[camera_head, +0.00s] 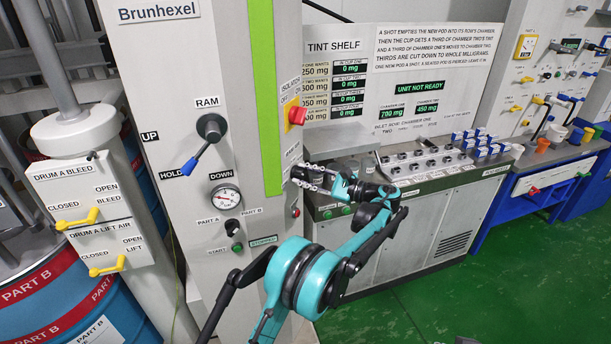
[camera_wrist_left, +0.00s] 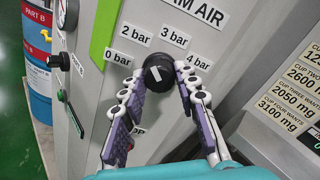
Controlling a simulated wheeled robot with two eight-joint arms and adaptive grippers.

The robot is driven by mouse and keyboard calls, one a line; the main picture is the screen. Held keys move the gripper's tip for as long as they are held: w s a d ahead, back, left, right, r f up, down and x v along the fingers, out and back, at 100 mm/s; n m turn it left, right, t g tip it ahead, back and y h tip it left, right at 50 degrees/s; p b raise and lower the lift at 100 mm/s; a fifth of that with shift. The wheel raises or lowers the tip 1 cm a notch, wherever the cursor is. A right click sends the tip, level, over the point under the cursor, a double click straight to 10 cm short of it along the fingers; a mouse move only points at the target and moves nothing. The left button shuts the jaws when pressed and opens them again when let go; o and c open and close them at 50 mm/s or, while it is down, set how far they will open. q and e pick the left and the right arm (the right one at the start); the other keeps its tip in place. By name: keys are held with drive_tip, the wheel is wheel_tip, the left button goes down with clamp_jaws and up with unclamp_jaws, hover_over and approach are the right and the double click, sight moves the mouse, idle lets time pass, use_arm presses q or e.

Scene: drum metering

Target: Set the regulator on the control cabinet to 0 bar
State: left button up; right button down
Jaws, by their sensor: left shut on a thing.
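The regulator is a round black knob (camera_wrist_left: 158,72) with a white mark on its face, under a "RAM AIR" label in the left wrist view. Labels for 0 bar (camera_wrist_left: 117,58), 2 bar (camera_wrist_left: 136,36), 3 bar (camera_wrist_left: 174,37) and 4 bar (camera_wrist_left: 199,62) fan around it. The white mark leans up and left, roughly towards 2 bar; its exact setting is hard to tell. My left gripper (camera_wrist_left: 162,82) is shut on the knob, one finger on each side. In the head view my left gripper (camera_head: 306,178) is at the cabinet (camera_head: 192,75)'s right side, hiding the knob.
A red and yellow isolation switch (camera_head: 297,116) sits above my gripper. The cabinet front carries a ram lever (camera_head: 205,140) and a gauge (camera_head: 226,197). The tint shelf bench (camera_head: 425,225) stands close on the right. Green floor (camera_head: 450,300) is clear in front.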

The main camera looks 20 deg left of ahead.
use_arm(q)
drive_tip(key=n, duration=0.5)
drive_tip(key=shift+w+r+n, duration=0.1)
drive_tip(key=shift+n, duration=0.2)
drive_tip(key=n, duration=0.5)
drive_tip(key=shift+p, duration=0.3)
drive_tip(key=o, duration=1.1)
drive_tip(key=shift+a, duration=0.15)
drive_tip(key=shift+o, duration=0.2)
drive_tip(key=s+d, duration=0.2)
drive_tip(key=d, duration=1)
drive_tip(key=shift+s, duration=0.15)
